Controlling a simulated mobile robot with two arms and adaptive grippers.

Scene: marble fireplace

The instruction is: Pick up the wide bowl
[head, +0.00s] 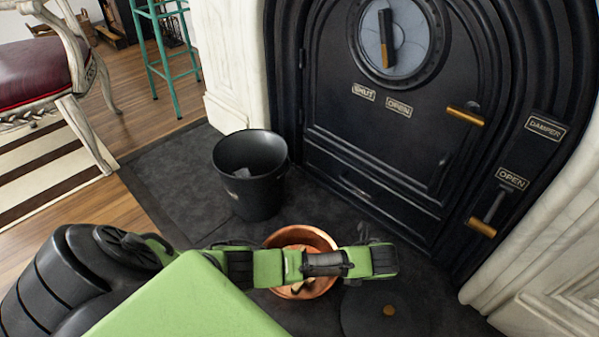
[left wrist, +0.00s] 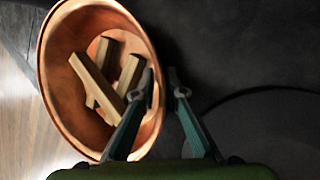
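The wide bowl (head: 290,237) is copper-coloured and stands on the dark hearth, partly hidden behind my left arm in the head view. It fills the left of the left wrist view (left wrist: 60,50), with a few wooden sticks (left wrist: 97,85) lying in it. My left gripper (left wrist: 163,85) is open at the bowl's right rim in that view. One finger overlaps the bowl's inside and the other shows outside the rim. I cannot tell whether either touches it. In the head view the fingertips are hidden below my arm. My right gripper is not in view.
A black bucket (head: 255,195) stands on the hearth left of the bowl. The black stove door (head: 385,130) rises behind. A chair (head: 45,60) and a green stool (head: 160,40) are farther left.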

